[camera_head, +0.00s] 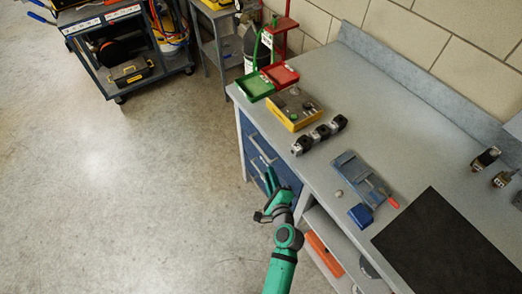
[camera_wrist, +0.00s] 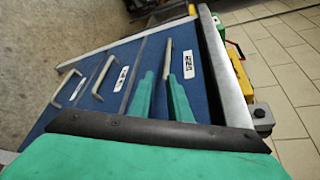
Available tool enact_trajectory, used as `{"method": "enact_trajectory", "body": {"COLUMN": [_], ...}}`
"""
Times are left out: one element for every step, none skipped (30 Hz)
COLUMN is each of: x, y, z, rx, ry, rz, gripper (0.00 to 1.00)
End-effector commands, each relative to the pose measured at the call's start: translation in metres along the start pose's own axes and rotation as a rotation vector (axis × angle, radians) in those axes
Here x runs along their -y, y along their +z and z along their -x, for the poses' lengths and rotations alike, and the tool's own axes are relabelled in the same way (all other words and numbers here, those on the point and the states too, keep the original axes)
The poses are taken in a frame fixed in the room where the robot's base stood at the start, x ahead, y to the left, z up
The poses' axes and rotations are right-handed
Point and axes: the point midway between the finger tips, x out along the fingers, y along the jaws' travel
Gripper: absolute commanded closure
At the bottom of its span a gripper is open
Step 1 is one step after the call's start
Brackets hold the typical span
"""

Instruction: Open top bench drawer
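The bench's blue top drawer (camera_head: 258,138) is just under the grey worktop in the head view. In the wrist view the top drawer (camera_wrist: 204,42) lies beside the bench's grey edge, with a white label and a bar handle (camera_wrist: 168,56). The drawer front looks flush with the one below, so it appears closed. My gripper (camera_head: 268,181) is at the drawer fronts in the head view. In the wrist view my gripper (camera_wrist: 160,77) has its two green fingers apart, with the handle lined up between their tips. Contact with the handle cannot be told.
Lower blue drawers with handles (camera_wrist: 97,78) sit beside the top one. The worktop (camera_head: 330,110) holds a yellow bin (camera_head: 294,122), black fittings (camera_head: 320,132) and a blue tool (camera_head: 360,178). An open shelf (camera_head: 330,238) is below. The floor (camera_head: 130,190) to the left is clear.

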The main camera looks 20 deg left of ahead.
Motion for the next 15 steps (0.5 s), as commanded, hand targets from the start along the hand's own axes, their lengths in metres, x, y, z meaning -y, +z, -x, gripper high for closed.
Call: {"method": "enact_trajectory", "body": {"x": [0.006,0.009,0.012,0.013,0.013,0.014,0.015,0.015,0.016,0.015,0.015,0.016,0.016,0.015,0.016], "y": [0.003,0.005,0.007,0.008,0.009,0.010,0.010,0.011,0.011,0.011,0.012,0.012,0.013,0.013,0.013], "z": [-0.009,-0.012,-0.015,-0.017,-0.019,-0.022,-0.024,-0.026,-0.030,-0.033,-0.037,-0.043,-0.048,-0.053,-0.061], "rx": [0.021,0.031,0.042,0.048,0.052,0.056,0.058,0.060,0.060,0.060,0.060,0.060,0.061,0.061,0.061], "ry": [-0.002,-0.003,-0.003,-0.002,-0.001,-0.001,-0.001,-0.001,-0.001,-0.001,-0.001,-0.002,-0.002,-0.001,-0.001], "rz": [-0.031,-0.047,-0.063,-0.073,-0.081,-0.087,-0.090,-0.091,-0.092,-0.091,-0.091,-0.091,-0.090,-0.091,-0.090], "gripper": [0.83,0.83,0.83,0.83,0.83,0.83,0.83,0.83,0.83,0.83,0.83,0.83,0.83,0.83,0.83]}}
